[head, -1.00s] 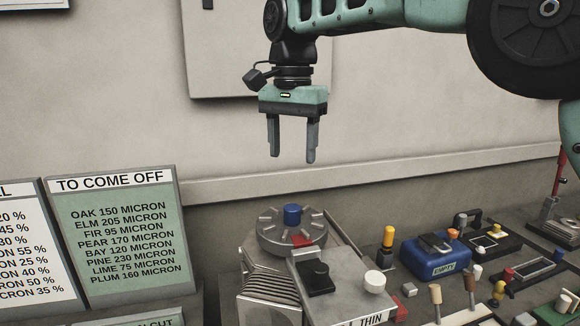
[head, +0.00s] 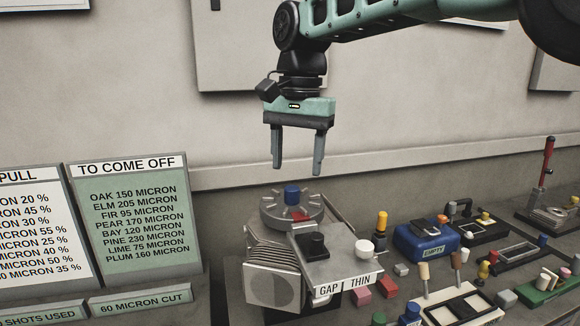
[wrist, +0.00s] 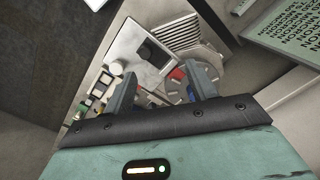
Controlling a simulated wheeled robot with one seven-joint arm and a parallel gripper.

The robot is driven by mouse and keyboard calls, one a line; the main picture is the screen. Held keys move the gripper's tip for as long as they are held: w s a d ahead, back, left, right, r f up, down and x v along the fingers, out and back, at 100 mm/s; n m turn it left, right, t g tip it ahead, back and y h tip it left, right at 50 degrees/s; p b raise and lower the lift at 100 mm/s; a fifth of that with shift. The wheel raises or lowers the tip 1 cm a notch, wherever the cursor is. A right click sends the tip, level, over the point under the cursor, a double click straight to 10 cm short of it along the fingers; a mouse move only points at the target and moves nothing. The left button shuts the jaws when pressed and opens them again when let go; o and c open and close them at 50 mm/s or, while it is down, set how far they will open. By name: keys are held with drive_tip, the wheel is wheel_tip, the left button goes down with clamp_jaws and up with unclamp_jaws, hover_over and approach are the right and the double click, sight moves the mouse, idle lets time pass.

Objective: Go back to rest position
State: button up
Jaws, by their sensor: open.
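My gripper (head: 298,170) is open and empty. Its two fingers point down, apart, in the air above the round grey dial with a blue knob (head: 291,194) on top of the machine. In the wrist view my gripper (wrist: 165,88) shows its fingers spread, with the machine's grey plate (wrist: 128,55) beyond them. Nothing is between the fingers in the head view. No marked rest place shows.
A blue box (head: 424,246) and several small coloured parts cover the bench to the right. A green board (head: 136,215) stands at left. The wall (head: 400,100) is behind my arm; open air surrounds my gripper.

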drive_tip(key=s+d+f+n+b, duration=0.2)
drive_tip(key=s+d+f+n, duration=0.2)
drive_tip(key=s+f, duration=0.3)
drive_tip(key=s+d+f+n+b, duration=0.1)
drive_tip(key=s+d+f+n, duration=0.3)
drive_tip(key=s+f, duration=0.4)
drive_tip(key=s+d+f+n+b, duration=0.2)
drive_tip(key=s+d+f+n, duration=0.2)
drive_tip(key=s+f, duration=0.4)
drive_tip(key=s+d, duration=0.1)
drive_tip(key=s, duration=0.4)
drive_tip(key=shift+s+b, duration=0.25)
drive_tip(key=shift+b, duration=0.05)
drive_tip(key=shift+f, duration=0.1)
